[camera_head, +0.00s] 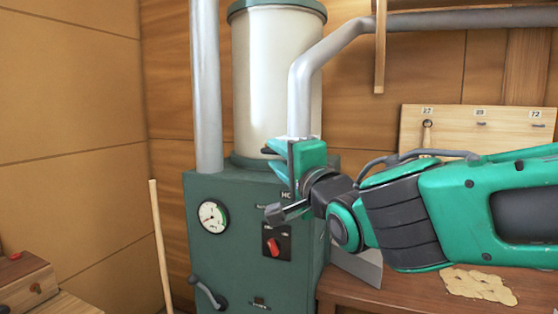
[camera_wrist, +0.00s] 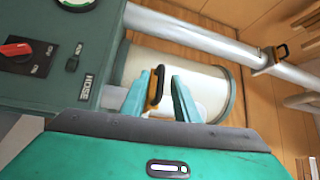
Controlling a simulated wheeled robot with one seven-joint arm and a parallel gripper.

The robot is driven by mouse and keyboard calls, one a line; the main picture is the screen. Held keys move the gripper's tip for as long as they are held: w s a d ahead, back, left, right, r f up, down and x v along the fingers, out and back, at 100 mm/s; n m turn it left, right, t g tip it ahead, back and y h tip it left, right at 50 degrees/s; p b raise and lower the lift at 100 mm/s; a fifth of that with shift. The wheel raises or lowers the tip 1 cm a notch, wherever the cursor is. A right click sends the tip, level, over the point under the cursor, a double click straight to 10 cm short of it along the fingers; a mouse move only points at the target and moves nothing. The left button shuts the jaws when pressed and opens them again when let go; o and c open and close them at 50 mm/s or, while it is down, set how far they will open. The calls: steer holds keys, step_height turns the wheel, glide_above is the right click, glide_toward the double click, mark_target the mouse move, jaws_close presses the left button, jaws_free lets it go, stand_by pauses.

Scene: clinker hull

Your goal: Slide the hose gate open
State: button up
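The green cabinet machine (camera_head: 258,228) stands left of centre, with a pale cylinder on top and grey pipes. In the wrist view its HOSE label (camera_wrist: 88,87) is readable. A dark, looped handle (camera_wrist: 156,88), likely the hose gate's, shows between the fingers of my gripper (camera_wrist: 160,78), nearer the left finger. A gap shows between it and the right finger; I cannot tell whether the left one touches it. In the head view my gripper (camera_head: 279,158) is at the foot of the bent grey pipe (camera_head: 300,95), and hides most of the gate.
The cabinet front has a gauge (camera_head: 213,216), a red switch (camera_head: 273,247) and a crank (camera_head: 207,294). Another dark handle (camera_wrist: 279,53) is on the other pipe. A numbered board (camera_head: 480,130) stands behind my arm, above a wooden bench (camera_head: 400,295).

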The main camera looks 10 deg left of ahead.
steer(key=v, duration=1)
steer(key=shift+s+d, duration=0.15)
steer(key=shift+d, duration=0.05)
steer(key=shift+f, duration=0.1)
